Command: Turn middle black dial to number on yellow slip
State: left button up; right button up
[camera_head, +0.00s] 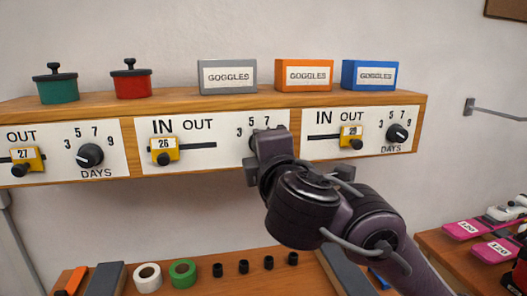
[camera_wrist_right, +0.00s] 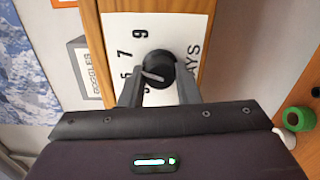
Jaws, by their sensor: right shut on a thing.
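The middle panel (camera_head: 188,167) reads IN and OUT, with a yellow tab marked 26 (camera_head: 164,150) on its slot. The middle black dial is hidden behind my right gripper (camera_head: 268,140) in the head view. In the right wrist view the dial (camera_wrist_right: 158,67) sits between the fingers of my right gripper (camera_wrist_right: 159,82), which is shut on it. Its white mark slants toward the lower-numbered side, near the 5, but the exact reading is unclear. The other yellow tabs read 27 (camera_head: 27,159) and 29 (camera_head: 350,137). No separate yellow slip shows. My left gripper is out of view.
Side panels carry a left dial (camera_head: 90,155) and a right dial (camera_head: 396,132). Goggles boxes (camera_head: 227,77) and green and red pots (camera_head: 131,79) stand on the shelf (camera_head: 180,102). Tape rolls (camera_head: 182,273) and several small black cylinders (camera_head: 244,266) sit on the bench below.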

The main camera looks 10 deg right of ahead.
dwell(0.4)
jog(key=o, duration=1)
jog(key=s+p, duration=0.3)
jog(key=s, duration=0.4)
jog(key=shift+s, duration=0.4)
